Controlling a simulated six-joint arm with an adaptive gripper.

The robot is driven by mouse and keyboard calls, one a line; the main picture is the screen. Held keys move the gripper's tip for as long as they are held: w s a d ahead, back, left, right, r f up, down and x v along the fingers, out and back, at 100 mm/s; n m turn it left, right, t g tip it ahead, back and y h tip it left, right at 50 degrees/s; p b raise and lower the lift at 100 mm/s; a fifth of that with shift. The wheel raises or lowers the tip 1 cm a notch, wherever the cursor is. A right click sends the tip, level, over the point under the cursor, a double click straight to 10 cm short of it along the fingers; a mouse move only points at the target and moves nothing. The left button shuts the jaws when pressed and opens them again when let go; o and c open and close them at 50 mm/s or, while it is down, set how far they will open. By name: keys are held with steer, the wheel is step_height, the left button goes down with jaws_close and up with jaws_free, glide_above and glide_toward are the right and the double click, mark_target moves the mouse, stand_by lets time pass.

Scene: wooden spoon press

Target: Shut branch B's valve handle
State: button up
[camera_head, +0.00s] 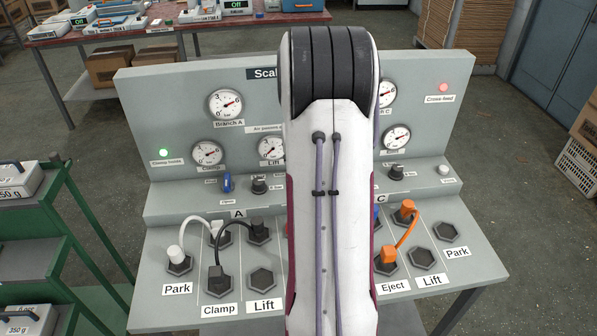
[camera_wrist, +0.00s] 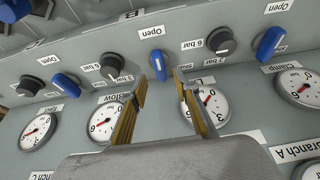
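In the wrist view the panel appears upside down. Branch B's blue valve handle (camera_wrist: 158,65) stands near an Open label (camera_wrist: 151,32), its long side roughly up and down in the picture. My gripper (camera_wrist: 160,84) is open and empty. Its two fingertips lie on either side of and just short of this handle; I cannot tell whether they touch it. In the head view my arm hides the middle of the panel, the gripper and this handle.
In the wrist view, black knobs (camera_wrist: 113,66) (camera_wrist: 220,40) flank it, with blue handles farther left (camera_wrist: 66,84) and right (camera_wrist: 270,42). Gauges (camera_wrist: 213,107) stand close by the fingers. In the head view, plugged cables (camera_head: 238,224) (camera_head: 404,232) cross the sloping lower panel.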

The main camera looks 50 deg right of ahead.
steer(key=shift+x, duration=2.65)
jaws_close()
